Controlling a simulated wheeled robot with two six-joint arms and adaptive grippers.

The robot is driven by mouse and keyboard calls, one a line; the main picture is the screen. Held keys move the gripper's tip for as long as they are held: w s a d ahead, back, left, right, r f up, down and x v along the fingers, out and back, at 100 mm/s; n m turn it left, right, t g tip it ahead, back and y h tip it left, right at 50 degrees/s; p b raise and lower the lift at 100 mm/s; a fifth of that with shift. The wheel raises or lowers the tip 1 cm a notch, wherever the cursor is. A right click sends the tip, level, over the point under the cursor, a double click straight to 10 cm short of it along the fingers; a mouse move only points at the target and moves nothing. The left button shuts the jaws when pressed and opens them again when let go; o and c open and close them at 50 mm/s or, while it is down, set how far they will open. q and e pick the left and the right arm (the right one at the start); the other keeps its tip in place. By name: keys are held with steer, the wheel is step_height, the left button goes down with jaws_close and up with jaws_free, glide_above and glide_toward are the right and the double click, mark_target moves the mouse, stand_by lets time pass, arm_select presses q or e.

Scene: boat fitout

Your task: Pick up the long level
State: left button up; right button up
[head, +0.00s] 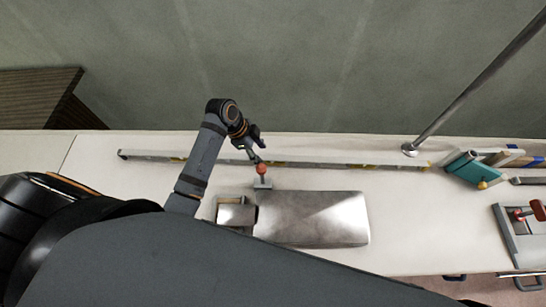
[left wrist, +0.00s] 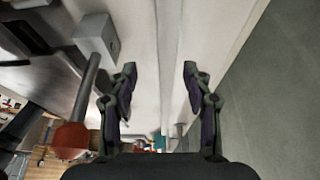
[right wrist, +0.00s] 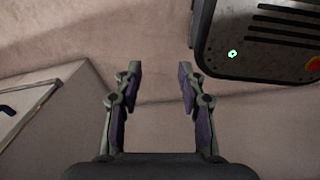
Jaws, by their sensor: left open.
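The long level (head: 330,164) is a thin pale bar with yellowish marks, lying along the back of the white bench. Part of it is hidden behind my left arm in the head view. My left gripper (head: 256,141) is open and empty, by the level left of its middle. In the left wrist view, the level (left wrist: 168,45) runs lengthwise between the spread fingertips of my left gripper (left wrist: 160,70), with no visible grip on it. My right gripper (right wrist: 160,68) is open and empty in the right wrist view, over a pale brownish floor.
A tool with an orange-red part (head: 262,169) stands just in front of the level, near my left gripper. A shiny metal sheet (head: 315,218) lies in front. A slanting pole (head: 470,92) meets the bench near the level's right end, beside a teal item (head: 459,166).

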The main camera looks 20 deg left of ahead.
mark_target(269, 157)
arm_select(q)
steer(key=shift+x, duration=0.8)
steer(key=shift+w+d+f, duration=0.1)
steer(key=shift+d+f, duration=0.1)
steer(key=shift+f, duration=0.1)
steer(key=shift+w+d+f, duration=0.1)
steer(key=shift+w+f, duration=0.05)
steer(key=shift+f, duration=0.05)
steer(key=x, duration=0.4)
steer(key=shift+w+d+r+p, duration=0.1)
steer(key=shift+w+p, duration=0.2)
steer(key=shift+w+d+f, duration=0.1)
steer(key=shift+d+f, duration=0.1)
steer(key=shift+f, duration=0.25)
arm_select(e)
steer(key=shift+w+r, duration=0.4)
steer(key=shift+w, duration=0.4)
arm_select(q)
steer(key=shift+c, duration=0.3)
steer(key=shift+c, duration=1.3)
jaws_close()
arm_select(e)
steer(key=shift+s, duration=0.1)
